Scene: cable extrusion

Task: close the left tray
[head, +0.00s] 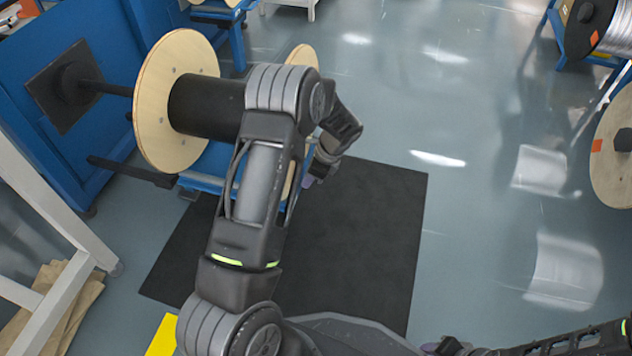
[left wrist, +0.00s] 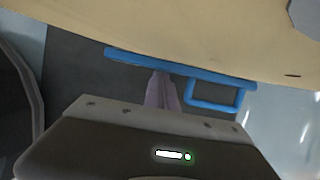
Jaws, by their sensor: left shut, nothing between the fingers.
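The blue tray (head: 205,182) shows in part below the near spool, mostly hidden by the spool and my left arm. In the left wrist view, its blue bar (left wrist: 180,68) with a square loop runs along the edge of a wooden spool disc. My left gripper (head: 309,180) is low beside the spool, partly hidden behind my arm. In the left wrist view its fingers (left wrist: 161,92) are together and empty, with the tips at the blue bar. I cannot tell whether they touch it.
A wooden spool (head: 178,100) with a black core sits on a shaft from the blue machine (head: 100,40). A black mat (head: 385,230) lies on the floor. A white frame (head: 60,305) stands at left. More spools stand at right (head: 612,145). The floor between is clear.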

